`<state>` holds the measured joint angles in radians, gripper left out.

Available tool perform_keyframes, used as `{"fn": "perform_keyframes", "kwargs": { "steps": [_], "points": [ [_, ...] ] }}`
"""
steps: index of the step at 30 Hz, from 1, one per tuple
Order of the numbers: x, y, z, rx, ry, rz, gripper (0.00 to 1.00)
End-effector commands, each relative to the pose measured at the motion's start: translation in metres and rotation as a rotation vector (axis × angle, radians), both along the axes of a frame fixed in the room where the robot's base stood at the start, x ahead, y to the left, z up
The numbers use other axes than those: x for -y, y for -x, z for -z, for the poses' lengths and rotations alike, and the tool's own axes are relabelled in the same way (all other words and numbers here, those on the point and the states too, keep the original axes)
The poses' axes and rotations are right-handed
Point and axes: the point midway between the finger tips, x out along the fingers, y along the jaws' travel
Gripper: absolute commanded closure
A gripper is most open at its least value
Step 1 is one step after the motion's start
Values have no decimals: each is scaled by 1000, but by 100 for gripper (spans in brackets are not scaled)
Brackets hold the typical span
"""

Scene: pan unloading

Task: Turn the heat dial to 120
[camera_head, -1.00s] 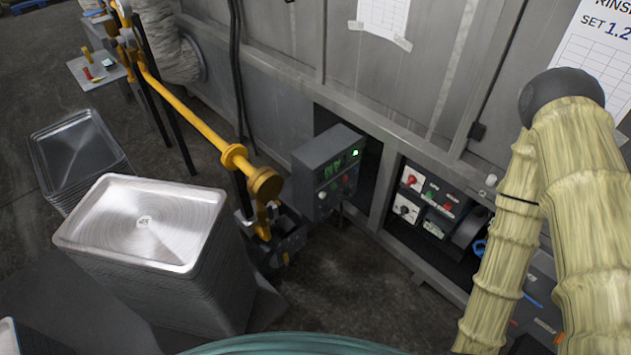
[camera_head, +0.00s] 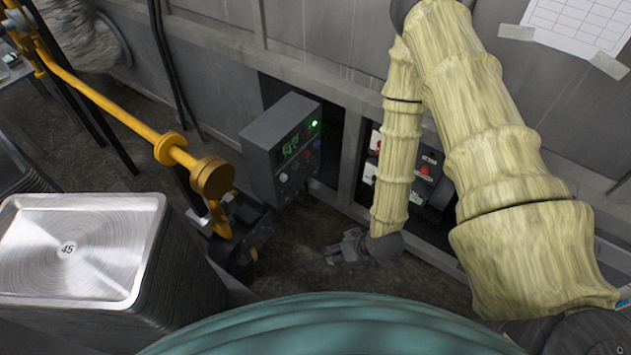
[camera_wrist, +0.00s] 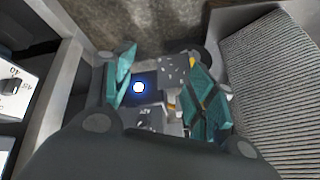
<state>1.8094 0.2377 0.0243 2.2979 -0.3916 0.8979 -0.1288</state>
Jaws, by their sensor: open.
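The grey control box (camera_head: 250,155) stands left of centre in the head view, with a green display (camera_head: 291,146), a white knob (camera_head: 283,177) and small coloured buttons. The dial's marks and setting are too small to read. My gripper (camera_head: 340,250) hangs low to the right of and below the box, apart from it. In the wrist view, my gripper (camera_wrist: 160,90) has its teal fingers spread with a gap between them. A white round spot with a blue glow (camera_wrist: 138,88) shows between them on a dark face; I cannot tell whether it is the dial.
A pan stack (camera_head: 85,250) stands at left, beside a yellow bar (camera_head: 120,115). A recessed switch panel (camera_head: 425,170) is partly behind my arm. Floor shows below the box.

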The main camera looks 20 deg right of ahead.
Motion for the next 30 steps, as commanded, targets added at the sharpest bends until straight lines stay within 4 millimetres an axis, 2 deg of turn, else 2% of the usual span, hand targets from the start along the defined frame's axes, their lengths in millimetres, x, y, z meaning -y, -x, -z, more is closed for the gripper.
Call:
{"fn": "perform_keyframes", "kwargs": {
  "steps": [1,3,9,15,22,30],
  "points": [
    [2,-20,18,60,-19,-16,44],
    [3,-46,24,144,-45,-49,44],
    [12,-111,34,387,-101,-134,44],
    [29,-164,35,635,-135,-215,44],
    [58,-207,29,913,-146,-302,44],
    [84,-226,18,1117,-140,-369,44]
  ]
}}
